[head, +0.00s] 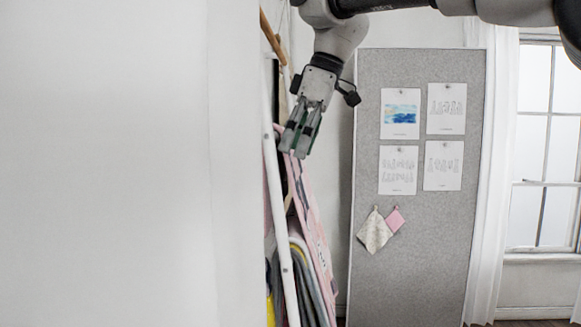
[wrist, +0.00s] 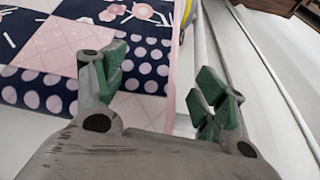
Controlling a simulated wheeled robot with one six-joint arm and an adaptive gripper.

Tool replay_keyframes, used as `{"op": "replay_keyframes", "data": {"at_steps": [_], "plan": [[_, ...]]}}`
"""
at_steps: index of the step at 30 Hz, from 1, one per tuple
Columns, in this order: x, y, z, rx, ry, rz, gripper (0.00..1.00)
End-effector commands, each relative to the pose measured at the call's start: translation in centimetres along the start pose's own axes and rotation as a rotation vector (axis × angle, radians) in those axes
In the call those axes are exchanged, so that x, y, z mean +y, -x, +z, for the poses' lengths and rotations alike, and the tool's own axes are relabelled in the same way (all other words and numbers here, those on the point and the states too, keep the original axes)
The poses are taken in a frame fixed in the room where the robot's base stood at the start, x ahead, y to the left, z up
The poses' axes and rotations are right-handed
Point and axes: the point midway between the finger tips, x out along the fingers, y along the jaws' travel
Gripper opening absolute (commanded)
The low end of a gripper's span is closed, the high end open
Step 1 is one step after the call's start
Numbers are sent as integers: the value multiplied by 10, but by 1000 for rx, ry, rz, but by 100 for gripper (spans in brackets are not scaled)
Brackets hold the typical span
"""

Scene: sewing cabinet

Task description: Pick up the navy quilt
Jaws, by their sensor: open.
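A navy and pink patchwork quilt (wrist: 62,88), with dotted navy squares and pale pink checked squares, fills the left of the wrist view. Its pink edge runs down between my fingers. My gripper (wrist: 163,76) is open, with the left finger over the quilt in the picture and the right finger over a white surface beyond its edge. I cannot tell whether either finger touches the quilt. In the head view my gripper (head: 301,130) points down at the top of a pink-edged panel (head: 310,222), seen nearly edge-on, which may be the same quilt.
White rails (head: 278,215) stand beside folded grey and yellow cloths (head: 306,275). A white wall (head: 120,160) hides the left side. A grey pinboard (head: 425,245) with pinned sheets and two small cloths stands behind, and a window is at right.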

Motion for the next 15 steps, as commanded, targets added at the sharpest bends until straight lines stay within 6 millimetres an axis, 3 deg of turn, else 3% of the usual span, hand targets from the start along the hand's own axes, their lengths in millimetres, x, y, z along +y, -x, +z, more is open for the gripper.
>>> {"op": "replay_keyframes", "data": {"at_steps": [6,15], "plan": [[0,-16,0,0,0,1,71],[0,-18,0,0,0,1,71]]}}
